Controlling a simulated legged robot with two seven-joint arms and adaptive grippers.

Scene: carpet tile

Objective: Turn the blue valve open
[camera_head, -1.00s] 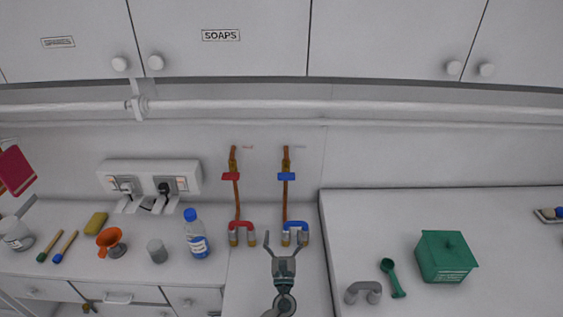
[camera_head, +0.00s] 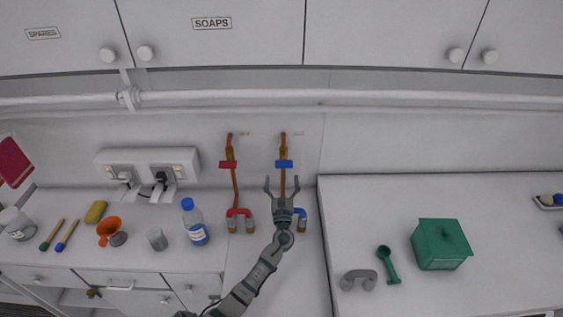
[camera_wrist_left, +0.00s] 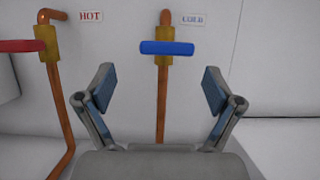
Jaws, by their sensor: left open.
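The blue valve (camera_head: 284,164) is a flat bar handle set crosswise on a copper pipe on the back wall. In the left wrist view the blue handle (camera_wrist_left: 167,48) lies horizontal on a brass body, beside a label reading COLD. My left gripper (camera_head: 282,181) is open and empty, just below the valve in the head view. In the left wrist view its fingers (camera_wrist_left: 160,90) are spread to either side of the copper pipe (camera_wrist_left: 162,110), with the handle above and between them, apart from them. My right gripper is not in view.
The red valve (camera_head: 228,165), labelled HOT, is close on the left. A bottle (camera_head: 195,222) is left; a green box (camera_head: 440,245) is right.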

